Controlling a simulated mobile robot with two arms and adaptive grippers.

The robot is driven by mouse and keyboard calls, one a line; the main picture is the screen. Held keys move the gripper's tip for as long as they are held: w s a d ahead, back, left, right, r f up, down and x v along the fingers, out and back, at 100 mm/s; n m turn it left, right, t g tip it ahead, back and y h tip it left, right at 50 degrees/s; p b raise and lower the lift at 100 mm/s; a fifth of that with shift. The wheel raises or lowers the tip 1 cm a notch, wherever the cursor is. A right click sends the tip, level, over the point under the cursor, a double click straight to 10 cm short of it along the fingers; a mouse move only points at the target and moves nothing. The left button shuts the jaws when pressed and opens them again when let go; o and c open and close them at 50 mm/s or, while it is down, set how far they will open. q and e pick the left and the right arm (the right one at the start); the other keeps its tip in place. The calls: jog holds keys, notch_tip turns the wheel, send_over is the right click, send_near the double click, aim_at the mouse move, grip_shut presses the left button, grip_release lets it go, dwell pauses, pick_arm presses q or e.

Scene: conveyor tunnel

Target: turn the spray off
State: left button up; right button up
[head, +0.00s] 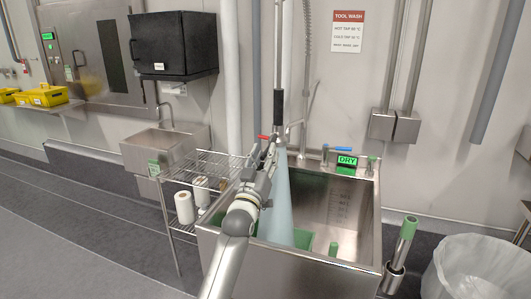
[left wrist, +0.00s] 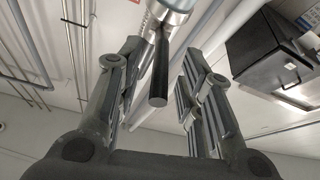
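A pale blue cone of spray (head: 278,205) falls into the steel sink (head: 368,225) beneath the TOOL WASH sign, so the water is running. Above it hangs a spray hose with a black sleeve (head: 278,104). My left gripper (head: 268,155) is beside the top of the spray and covers part of the spray head. In the left wrist view my left gripper (left wrist: 159,52) is open, with a dark lever (left wrist: 158,75) between its spread fingers. The lever hangs from a steel body (left wrist: 165,12). I see no finger touching the lever. My right gripper is out of view.
A red tap handle (head: 263,137) and a blue one (head: 337,149) are at the sink's back. A green DRY display (head: 347,161) stands on the back rim. A wire rack (head: 200,166) is left of the sink; a bin with a clear liner (head: 475,265) is right.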

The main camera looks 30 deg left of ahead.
pick_arm(q)
jog(key=shift+w+a+r, duration=0.1)
jog(key=shift+w+r, duration=0.05)
jog(key=shift+w, duration=0.25)
grip_shut()
